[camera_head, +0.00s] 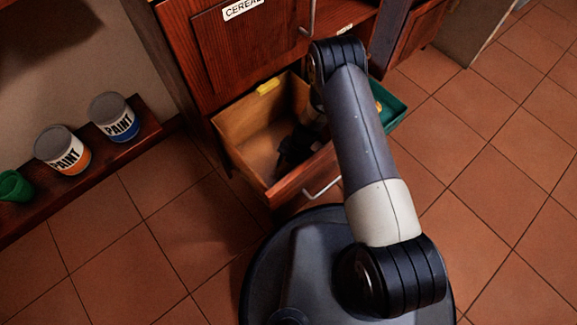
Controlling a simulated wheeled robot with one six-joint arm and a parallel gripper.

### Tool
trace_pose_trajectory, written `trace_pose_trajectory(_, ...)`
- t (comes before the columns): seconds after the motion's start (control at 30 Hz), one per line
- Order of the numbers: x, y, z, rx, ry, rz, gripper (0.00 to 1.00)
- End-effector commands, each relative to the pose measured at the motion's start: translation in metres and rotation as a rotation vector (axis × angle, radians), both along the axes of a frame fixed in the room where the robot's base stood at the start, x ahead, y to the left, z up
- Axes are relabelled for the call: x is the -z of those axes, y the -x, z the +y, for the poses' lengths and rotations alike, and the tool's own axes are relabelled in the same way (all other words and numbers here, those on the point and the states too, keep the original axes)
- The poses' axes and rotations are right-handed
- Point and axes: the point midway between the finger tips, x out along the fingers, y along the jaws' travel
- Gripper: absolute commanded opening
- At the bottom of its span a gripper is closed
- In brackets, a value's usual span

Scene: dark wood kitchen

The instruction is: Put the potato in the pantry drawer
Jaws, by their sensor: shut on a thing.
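A wooden drawer (232,121) stands pulled out below the cabinet door with the "CEREAL" label. Its silver handle (322,188) is on the front panel. My dark gripper (288,157) is down inside the drawer, near its right side and front panel. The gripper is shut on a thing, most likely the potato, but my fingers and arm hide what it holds. No potato shows clearly. A small yellow thing (268,87) is at the drawer's back edge.
A green open container (390,103) is right of the drawer, partly behind my arm. At left, two paint cans (62,150) (113,117) and a green cup (14,186) stand on a low wooden shelf. The tiled floor at left and right is clear.

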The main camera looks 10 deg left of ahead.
Motion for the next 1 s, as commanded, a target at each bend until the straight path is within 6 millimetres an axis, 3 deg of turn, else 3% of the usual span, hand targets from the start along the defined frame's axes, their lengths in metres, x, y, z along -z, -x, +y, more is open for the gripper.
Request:
trace_pose_trajectory(0.13, 0.004, 0.000, 0.000, 0.000, 0.000, 0.000, 0.26)
trace_pose_trajectory(0.17, 0.004, 0.000, 0.000, 0.000, 0.000, 0.000, 0.54)
trace_pose_trajectory(0.4, 0.003, 0.000, 0.000, 0.000, 0.001, 0.000, 0.73)
trace_pose_trajectory(0.77, -0.002, 0.000, 0.000, 0.000, 0.000, 0.000, 0.74)
trace_pose_trajectory(1.0, -0.034, -0.010, -0.009, 0.002, 0.000, -0.002, 0.74)
